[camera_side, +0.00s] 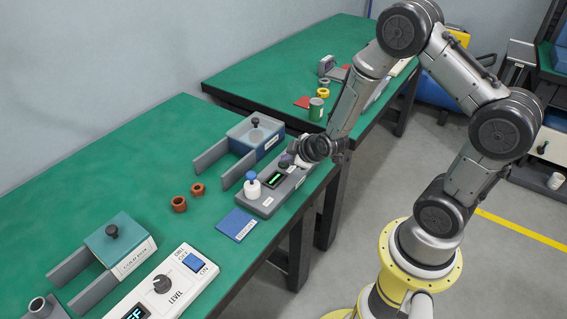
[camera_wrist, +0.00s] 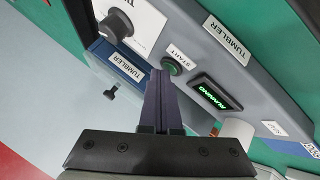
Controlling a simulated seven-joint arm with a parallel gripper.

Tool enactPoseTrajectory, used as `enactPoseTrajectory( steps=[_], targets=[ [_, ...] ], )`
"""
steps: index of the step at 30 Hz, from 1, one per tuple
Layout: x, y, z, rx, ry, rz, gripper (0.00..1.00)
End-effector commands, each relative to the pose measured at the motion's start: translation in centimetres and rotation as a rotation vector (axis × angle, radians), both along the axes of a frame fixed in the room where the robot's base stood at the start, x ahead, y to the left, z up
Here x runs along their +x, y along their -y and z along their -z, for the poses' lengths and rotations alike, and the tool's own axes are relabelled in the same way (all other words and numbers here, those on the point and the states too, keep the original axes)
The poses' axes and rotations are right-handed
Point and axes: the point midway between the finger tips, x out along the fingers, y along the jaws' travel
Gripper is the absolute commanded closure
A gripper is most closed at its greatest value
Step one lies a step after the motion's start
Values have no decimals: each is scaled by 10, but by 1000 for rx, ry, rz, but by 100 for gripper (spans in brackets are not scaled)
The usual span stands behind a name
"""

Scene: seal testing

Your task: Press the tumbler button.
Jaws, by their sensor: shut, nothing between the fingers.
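The tumbler is a grey console (camera_side: 268,203) on the green bench, with a lit green display. In the wrist view its panel (camera_wrist: 215,65) carries a TUMBLER label, a round dark green button (camera_wrist: 173,66) marked START, and a display (camera_wrist: 217,94) reading RUNNING. My gripper (camera_wrist: 161,75) is shut and empty, its dark fingers together right beside the START button. I cannot tell whether the fingertips touch it. In the side view my gripper (camera_side: 288,160) is over the far end of the console, and the button is hidden there.
A blue box (camera_side: 255,133) with a black knob stands behind the console, and a blue-capped white bottle (camera_side: 252,187) at its near end. A blue pad (camera_side: 237,224), two brown rings (camera_side: 180,204), a cold box (camera_side: 118,245) and a level dial unit (camera_side: 165,283) are nearer.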

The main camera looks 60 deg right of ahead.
Motion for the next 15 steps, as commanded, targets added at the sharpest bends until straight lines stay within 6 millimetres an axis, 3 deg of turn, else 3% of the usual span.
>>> enactPoseTrajectory(
  steps=[15],
  targets=[
    [-1,0,-15,0,-1,0,100]
  ],
)
